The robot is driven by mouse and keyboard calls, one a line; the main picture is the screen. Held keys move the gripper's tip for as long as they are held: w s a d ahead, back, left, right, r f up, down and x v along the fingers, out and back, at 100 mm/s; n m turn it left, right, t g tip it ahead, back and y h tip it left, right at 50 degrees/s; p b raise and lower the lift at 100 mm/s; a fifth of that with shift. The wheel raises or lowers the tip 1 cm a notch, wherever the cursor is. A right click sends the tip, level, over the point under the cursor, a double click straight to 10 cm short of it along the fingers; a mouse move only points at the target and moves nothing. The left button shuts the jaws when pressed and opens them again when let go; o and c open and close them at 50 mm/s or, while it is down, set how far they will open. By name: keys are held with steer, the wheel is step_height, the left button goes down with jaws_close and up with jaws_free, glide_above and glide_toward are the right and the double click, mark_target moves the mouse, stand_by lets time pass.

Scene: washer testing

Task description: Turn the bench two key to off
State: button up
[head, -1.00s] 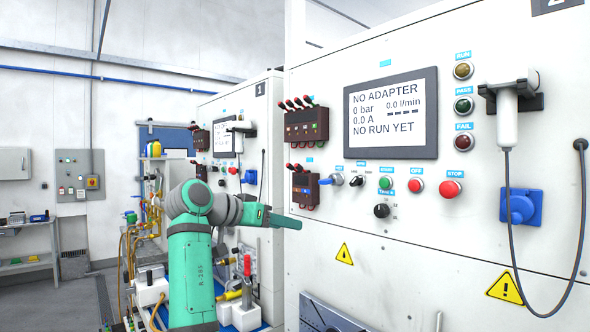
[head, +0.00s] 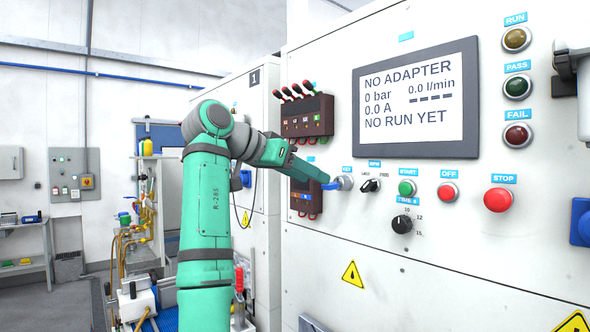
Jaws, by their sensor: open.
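The bench two key (head: 341,183) has a blue grip and sits in a silver lock under a small KEY label, on the white front panel (head: 400,275). My gripper (head: 322,178) is in front of the panel, just left of the key. Its fingertips are close to the blue grip; I cannot tell whether they touch it. It is open and holds nothing that I can see. The angle of the key is hard to read at this size. The display (head: 416,97) reads NO ADAPTER and NO RUN YET.
Right of the key are a black selector (head: 370,185), a green START button (head: 407,187), the OFF button (head: 448,191), a red STOP button (head: 498,199) and a timer knob (head: 402,224). Bench one (head: 262,170) stands behind my arm.

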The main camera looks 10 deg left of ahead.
mark_target(335, 185)
steer(key=shift+x, duration=2.15)
